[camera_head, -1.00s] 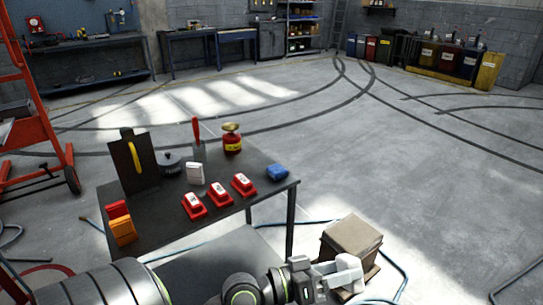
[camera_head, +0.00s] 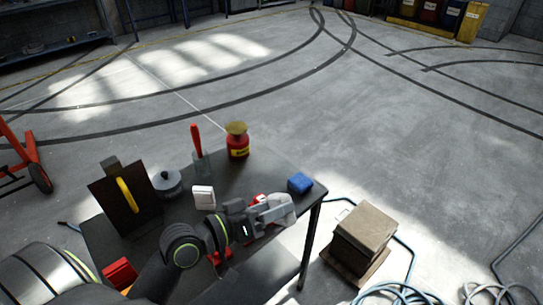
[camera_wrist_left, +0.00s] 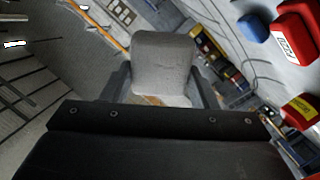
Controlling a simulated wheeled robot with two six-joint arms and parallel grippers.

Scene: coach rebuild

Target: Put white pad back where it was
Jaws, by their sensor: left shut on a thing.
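My left gripper (camera_head: 262,212) is shut on a white pad (camera_head: 283,207), over the front right part of the dark table. In the left wrist view the pad (camera_wrist_left: 165,62) looks pale grey and sits between the two dark fingers (camera_wrist_left: 163,88). Another white block (camera_head: 203,196) stands on the table, left of the gripper. Red blocks show partly behind and below my arm, one of them at its lower edge (camera_head: 221,259); the arm hides most of them. A red block with a white label (camera_wrist_left: 290,42) shows in the left wrist view. My right gripper is not in view.
The dark table (camera_head: 232,178) also bears a blue block (camera_head: 300,183), a red can (camera_head: 237,143), a red-handled tool (camera_head: 198,145), a round grey tin (camera_head: 168,182) and an upright dark board (camera_head: 125,203). A cardboard box (camera_head: 364,236) stands on the floor to the right.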

